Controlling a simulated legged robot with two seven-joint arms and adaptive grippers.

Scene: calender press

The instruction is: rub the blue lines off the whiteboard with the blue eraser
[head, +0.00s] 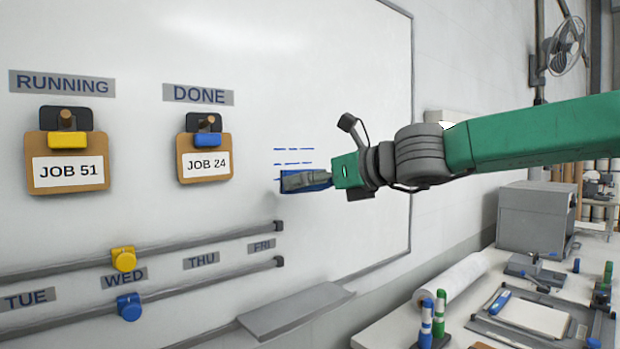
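The whiteboard (340,60) fills the left and middle of the head view. My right gripper (300,181) is at the board just below these lines. It is shut on the blue eraser (322,184), whose blue edges show around the grey fingers. The eraser appears at the board surface, but I cannot tell if it touches. The gripper and eraser may hide more marks. My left gripper is not in view.
Two job boards, JOB 51 (67,174) and JOB 24 (205,165), hang left of the lines. Two rails (200,240) with yellow and blue knobs run below. A grey tray (293,310) juts from the board's bottom. A cluttered bench (390,325) stands at right.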

